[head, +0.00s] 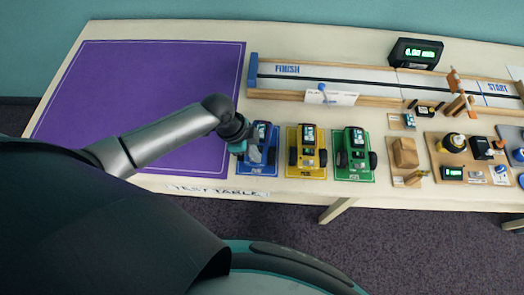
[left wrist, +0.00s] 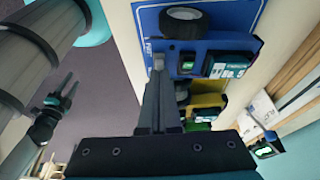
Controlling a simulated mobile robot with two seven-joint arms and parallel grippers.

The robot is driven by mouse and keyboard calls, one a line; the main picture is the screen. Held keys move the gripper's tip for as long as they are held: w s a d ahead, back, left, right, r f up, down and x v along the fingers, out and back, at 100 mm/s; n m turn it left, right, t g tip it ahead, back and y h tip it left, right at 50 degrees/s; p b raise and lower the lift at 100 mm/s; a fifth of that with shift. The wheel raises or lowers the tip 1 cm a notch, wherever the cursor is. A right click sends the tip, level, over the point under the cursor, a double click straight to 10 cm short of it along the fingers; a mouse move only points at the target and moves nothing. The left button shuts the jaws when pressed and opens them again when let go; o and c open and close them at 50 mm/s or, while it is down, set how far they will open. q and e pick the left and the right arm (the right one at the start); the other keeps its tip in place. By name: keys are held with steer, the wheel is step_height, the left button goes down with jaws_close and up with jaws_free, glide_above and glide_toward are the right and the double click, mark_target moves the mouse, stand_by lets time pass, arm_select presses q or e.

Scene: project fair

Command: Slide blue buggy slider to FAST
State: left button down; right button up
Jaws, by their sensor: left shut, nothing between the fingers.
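The blue buggy (head: 262,139) sits on its blue mat at the left end of the row on the table. My left gripper (head: 255,154) is shut and empty at the buggy's near left part. In the left wrist view the closed fingertips (left wrist: 158,62) are beside the blue buggy's body (left wrist: 217,40), close to a small green-lit panel (left wrist: 187,63). Whether they touch it I cannot tell. I cannot make out the slider knob or its FAST mark. My right gripper (left wrist: 70,84) shows small at the left of the wrist view, away from the buggy.
A yellow buggy (head: 306,148) and a green buggy (head: 354,150) stand close to the right of the blue one. A wooden track (head: 340,99) runs behind them. A purple mat (head: 140,95) leaves clear room at the left. Several small devices stand at the right.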

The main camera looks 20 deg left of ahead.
arm_select(q)
steer(key=shift+a+f, duration=0.1)
steer(key=shift+a, duration=0.1)
steer(key=p+v, duration=0.2)
steer(key=v, duration=1.3)
steer(key=shift+p, duration=0.4)
steer(key=shift+s, duration=0.1)
